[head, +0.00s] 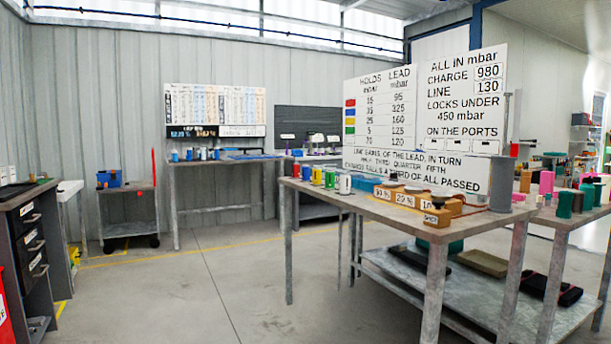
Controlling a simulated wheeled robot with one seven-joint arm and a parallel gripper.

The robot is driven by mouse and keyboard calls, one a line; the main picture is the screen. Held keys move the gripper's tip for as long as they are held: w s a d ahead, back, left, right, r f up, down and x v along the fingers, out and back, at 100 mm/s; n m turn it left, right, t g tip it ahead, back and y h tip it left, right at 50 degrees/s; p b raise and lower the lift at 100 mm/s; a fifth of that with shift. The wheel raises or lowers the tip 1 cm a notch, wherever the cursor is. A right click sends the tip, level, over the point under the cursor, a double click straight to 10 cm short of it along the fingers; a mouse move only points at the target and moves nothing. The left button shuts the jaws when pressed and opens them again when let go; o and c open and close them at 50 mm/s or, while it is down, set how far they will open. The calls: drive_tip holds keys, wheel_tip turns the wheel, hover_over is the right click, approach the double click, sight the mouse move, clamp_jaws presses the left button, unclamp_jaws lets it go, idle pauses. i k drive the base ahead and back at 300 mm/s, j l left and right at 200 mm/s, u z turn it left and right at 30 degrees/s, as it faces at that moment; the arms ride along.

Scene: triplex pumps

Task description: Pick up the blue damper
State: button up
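A row of small upright cylinders stands along the left end of the near table (390,213). The row has a red cylinder (296,170), a blue cylinder (306,173), a yellow cylinder (317,176), a green cylinder (329,178) and a white cylinder (345,184). The blue one looks like the blue damper, between the red and the yellow ones; it is small in view. My gripper is not in view.
Wooden blocks with percent labels (404,199) and a grey cylinder (501,184) stand further right on the table. A white sign board (380,115) rises behind. A back bench (225,160) and a cart (127,188) stand left. The concrete floor (190,285) is clear.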

sight(306, 168)
drive_tip(key=i+j, duration=0.25)
drive_tip(key=i, duration=0.2)
drive_tip(key=i+j, duration=0.2)
drive_tip(key=i, duration=0.25)
drive_tip(key=i+j+z, duration=0.1)
drive_tip(key=i+j, duration=0.15)
drive_tip(key=i, duration=0.2)
drive_tip(key=i+j, duration=0.3)
drive_tip(key=i, duration=0.15)
